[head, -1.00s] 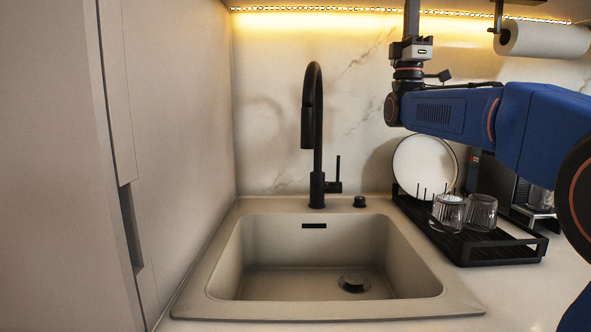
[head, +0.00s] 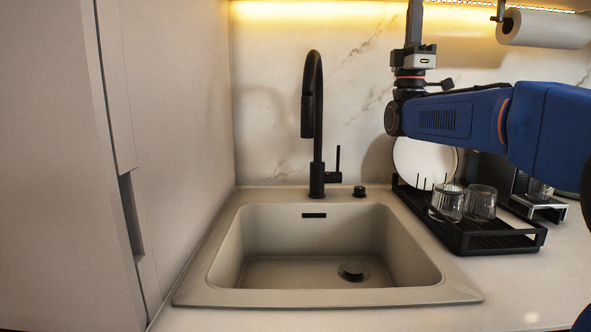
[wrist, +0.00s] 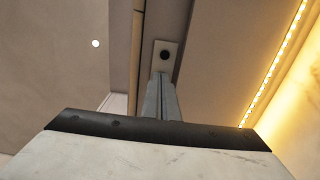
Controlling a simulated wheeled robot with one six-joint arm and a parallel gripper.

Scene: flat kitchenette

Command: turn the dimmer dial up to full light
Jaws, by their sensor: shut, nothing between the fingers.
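The dimmer dial (wrist: 167,55) looks like a small dark round knob on a pale plate (wrist: 157,66), on the surface facing my wrist camera. My gripper (wrist: 161,76) is shut and empty, with its narrow grey fingers pointing toward the plate. The fingertips overlap the plate's lower part in the wrist view, just below the knob; whether they touch is unclear. In the head view my gripper runs out of the top edge. A lit, warm yellow light strip (wrist: 276,75) runs along the right in the wrist view.
A black tap (head: 316,125) stands behind the beige sink (head: 215,297). A black drying rack (head: 500,243) with two glasses and a white plate stands to the right. A paper towel roll (head: 545,30) hangs at upper right. A tall cabinet (head: 180,150) closes off the left.

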